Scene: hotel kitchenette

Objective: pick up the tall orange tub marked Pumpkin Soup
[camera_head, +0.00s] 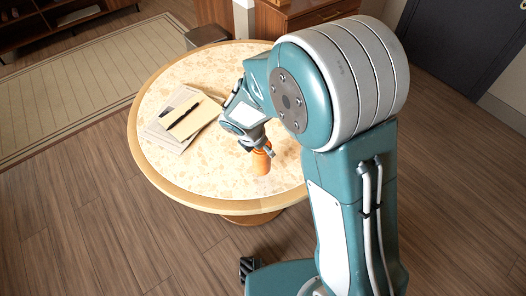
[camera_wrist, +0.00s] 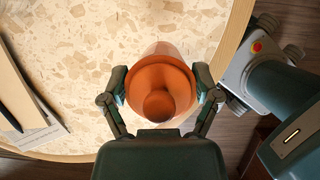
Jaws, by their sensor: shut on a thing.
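The orange tub (camera_head: 261,163) stands upright on the round table near its front edge in the head view. In the wrist view the tub (camera_wrist: 160,88) is seen from above, with a round lid and a knob-like centre. My gripper (camera_head: 259,149) is shut on the tub near its top. In the wrist view the fingers of my gripper (camera_wrist: 162,94) press on its left and right sides. No label can be read in either view. I cannot tell whether the tub's base touches the table.
The round table (camera_head: 180,93) has a pale speckled top and a wooden rim. A stack of papers (camera_head: 163,130) with an envelope (camera_head: 195,117) and a dark pen (camera_head: 184,116) lies on its left side. The tabletop behind the papers is clear. A cabinet (camera_head: 295,15) stands beyond the table.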

